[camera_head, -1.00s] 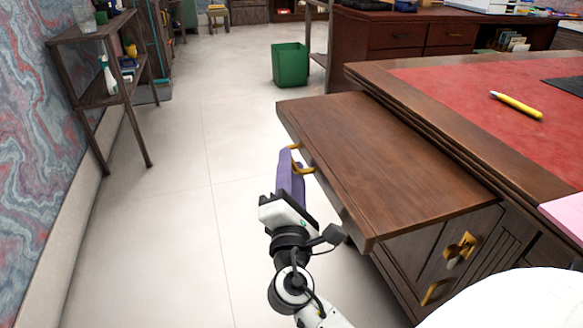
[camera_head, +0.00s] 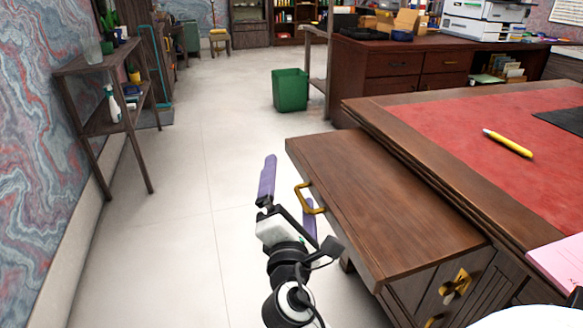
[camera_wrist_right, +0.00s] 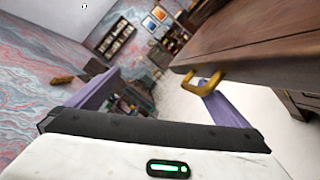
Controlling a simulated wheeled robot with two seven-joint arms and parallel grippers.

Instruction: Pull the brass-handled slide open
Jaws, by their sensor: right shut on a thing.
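The brown wooden slide (camera_head: 385,200) sticks out to the left from the desk, with a bare top. Its brass handle (camera_head: 305,201) is a curved pull on the outer left edge. The handle (camera_wrist_right: 204,84) also shows in the right wrist view. My right gripper (camera_head: 288,200) is at the handle with its two purple fingers spread well apart. The handle lies close to the right finger (camera_wrist_right: 224,106), with a clear gap to the left finger (camera_wrist_right: 95,90). Whether the finger touches the handle, I cannot tell. My left gripper is out of view.
The desk top (camera_head: 455,130) has a red inlay with a yellow pen (camera_head: 507,143); a pink pad (camera_head: 558,264) lies near its edge. A green bin (camera_head: 290,90) stands beyond the slide. A shelf (camera_head: 100,65) stands against the left wall. The floor left of the slide is clear.

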